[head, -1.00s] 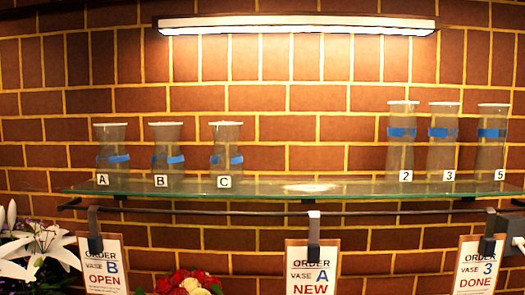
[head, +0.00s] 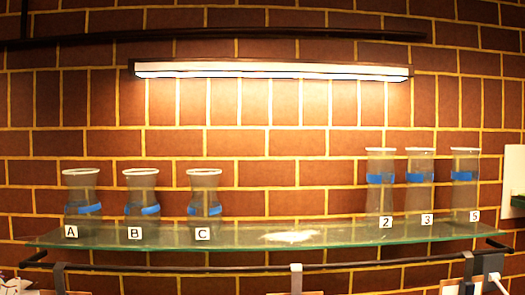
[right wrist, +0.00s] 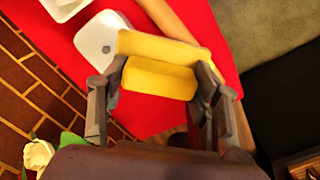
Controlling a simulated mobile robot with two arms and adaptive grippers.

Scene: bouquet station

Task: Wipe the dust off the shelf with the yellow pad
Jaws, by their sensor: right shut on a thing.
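The glass shelf (head: 330,233) spans the brick wall in the head view. A pale patch of dust (head: 290,236) lies on it, between the vase labelled C (head: 204,205) and the vase labelled 2 (head: 380,190). In the right wrist view my right gripper (right wrist: 160,80) is shut on the yellow pad (right wrist: 158,77), which sits between its two fingers. A red surface is behind the pad there. The head view shows neither the pad nor either gripper clearly.
Vases A (head: 82,205) and B (head: 141,205) stand left on the shelf, vases 3 (head: 420,190) and 5 (head: 464,188) right. A dark rail (head: 200,268) with clips runs below. A lit lamp (head: 270,70) hangs above. A white dish (right wrist: 98,40) lies near the pad.

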